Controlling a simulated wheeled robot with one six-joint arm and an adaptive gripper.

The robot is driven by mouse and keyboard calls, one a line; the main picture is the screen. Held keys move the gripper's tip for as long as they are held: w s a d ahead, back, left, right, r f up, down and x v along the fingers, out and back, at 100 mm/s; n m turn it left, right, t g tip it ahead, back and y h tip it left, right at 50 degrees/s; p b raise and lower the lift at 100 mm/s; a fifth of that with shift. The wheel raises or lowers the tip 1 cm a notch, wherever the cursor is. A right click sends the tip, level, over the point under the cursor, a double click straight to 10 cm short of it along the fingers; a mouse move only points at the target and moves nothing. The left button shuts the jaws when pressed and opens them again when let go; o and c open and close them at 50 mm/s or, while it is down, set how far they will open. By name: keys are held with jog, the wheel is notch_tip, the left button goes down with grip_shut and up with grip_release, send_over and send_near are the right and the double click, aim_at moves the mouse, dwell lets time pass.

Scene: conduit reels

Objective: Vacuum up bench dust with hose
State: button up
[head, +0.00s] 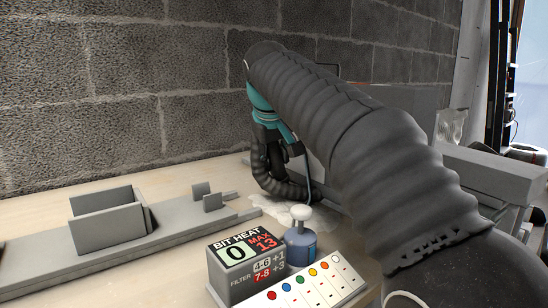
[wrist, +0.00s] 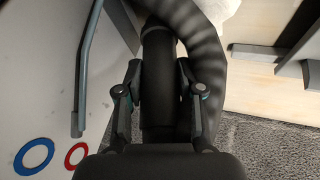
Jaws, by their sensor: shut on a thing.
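My gripper (wrist: 160,72) is shut on the black hose (wrist: 158,100), with one finger on each side of its straight end piece. The hose's ribbed part curves away to the right in the wrist view. In the head view the hose (head: 272,180) hangs below my teal wrist and bends down toward the bench (head: 180,182). A pale dust patch (head: 284,211) lies on the bench just below and in front of the hose. My ribbed arm cover hides part of the area, and I cannot tell whether the hose touches the dust.
A grey box marked "BIT HEAT" (head: 240,268), a blue pot with a white knob (head: 301,247) and a white panel with coloured dots (head: 318,288) stand at the front. A grey rail fixture (head: 108,220) lies left. A block wall (head: 150,80) stands behind.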

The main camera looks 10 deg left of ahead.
jog(key=shift+s+a, duration=0.1)
dwell(0.4)
jog(key=shift+s+a, duration=0.8)
jog(key=shift+s, duration=0.2)
jog(key=shift+s+a, duration=0.8)
jog(key=shift+s, duration=0.2)
notch_tip(320, 180, up, 6)
jog(key=p, duration=0.7)
